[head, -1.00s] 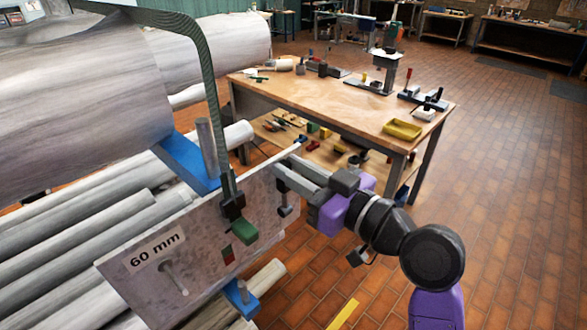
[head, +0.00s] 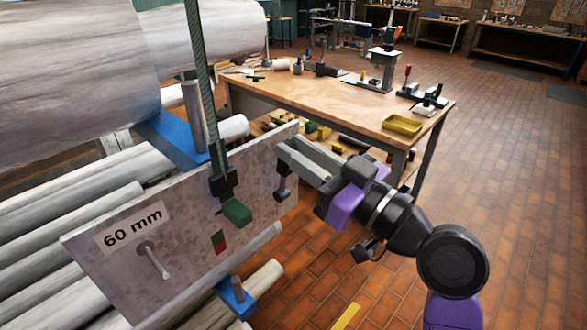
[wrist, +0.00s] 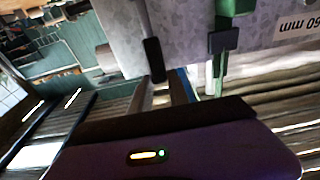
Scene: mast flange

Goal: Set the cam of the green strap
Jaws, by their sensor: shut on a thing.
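The green strap (head: 203,90) runs down past the large pale log to a dark buckle (head: 222,182) on a grey plate marked 60 mm. A green cam lever (head: 237,212) points down and right below the buckle. The wrist view shows the buckle (wrist: 223,41) and strap (wrist: 219,85) upside down. My gripper (head: 284,152) is at the plate's right end, right of and apart from the cam lever. It seems shut on a grey peg with a dark end (head: 282,193). The exact contact is hidden. The wrist view also shows that dark end (wrist: 154,62).
Blue supports (head: 172,140) and pale poles (head: 80,215) lie behind. A wooden workbench (head: 330,100) stands beyond. Brick floor at right is open.

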